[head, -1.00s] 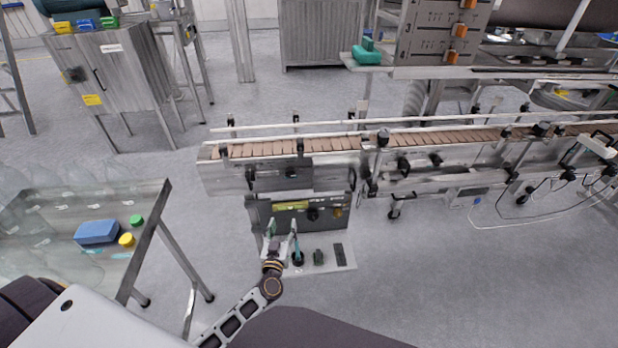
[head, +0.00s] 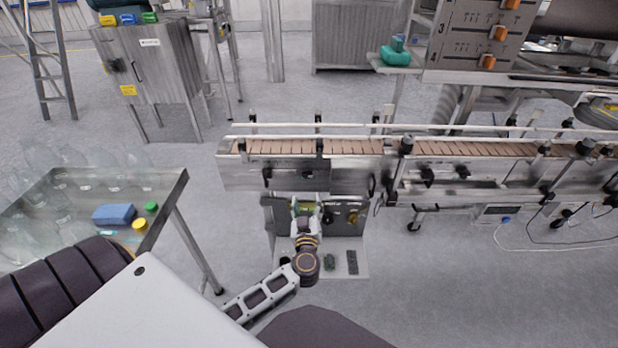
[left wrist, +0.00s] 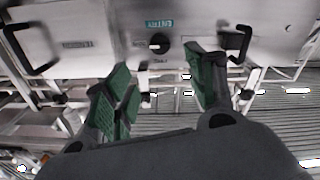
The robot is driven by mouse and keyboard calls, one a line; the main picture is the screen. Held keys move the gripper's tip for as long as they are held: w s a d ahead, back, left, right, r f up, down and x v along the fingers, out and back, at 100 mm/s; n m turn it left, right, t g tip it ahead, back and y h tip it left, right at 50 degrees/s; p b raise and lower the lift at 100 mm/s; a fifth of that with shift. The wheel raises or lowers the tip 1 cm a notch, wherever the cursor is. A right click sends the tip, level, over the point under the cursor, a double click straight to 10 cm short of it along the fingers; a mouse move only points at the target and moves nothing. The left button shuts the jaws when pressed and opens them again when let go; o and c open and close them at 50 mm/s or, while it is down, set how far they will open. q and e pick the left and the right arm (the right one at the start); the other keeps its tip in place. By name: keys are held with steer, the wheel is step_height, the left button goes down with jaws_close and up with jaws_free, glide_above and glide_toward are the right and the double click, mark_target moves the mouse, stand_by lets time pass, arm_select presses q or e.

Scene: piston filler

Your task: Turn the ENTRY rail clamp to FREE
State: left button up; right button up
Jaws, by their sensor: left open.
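The ENTRY rail clamp is a round black knob (left wrist: 160,43) with a small light mark, on a metal plate under a teal ENTRY label (left wrist: 168,22) in the left wrist view. In the head view the matching dark knob (head: 308,173) sits small on the conveyor's front side. My left gripper (head: 306,207) is below it, in front of the lower panel. In the left wrist view its green-padded fingers (left wrist: 165,88) are spread and empty, with the knob beyond them and apart from them. The knob's exact setting is too small to read. My right gripper is not in view.
Black handles (left wrist: 240,43) flank the knob. The conveyor (head: 345,146) runs across, with rails above its belt. The lower panel (head: 350,203) carries several controls over a light base plate.

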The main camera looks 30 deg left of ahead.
arm_select(q)
steer(key=shift+w, duration=0.1)
glide_toward(307, 175)
steer(key=b+x, duration=0.2)
steer(key=x, duration=0.5)
steer(key=shift+d, duration=0.1)
steer(key=shift+w+a, duration=0.35)
steer(key=shift+w, duration=0.25)
steer(key=shift+w+a+b, duration=0.25)
steer(key=shift+w+b, duration=0.05)
steer(key=shift+w, duration=0.05)
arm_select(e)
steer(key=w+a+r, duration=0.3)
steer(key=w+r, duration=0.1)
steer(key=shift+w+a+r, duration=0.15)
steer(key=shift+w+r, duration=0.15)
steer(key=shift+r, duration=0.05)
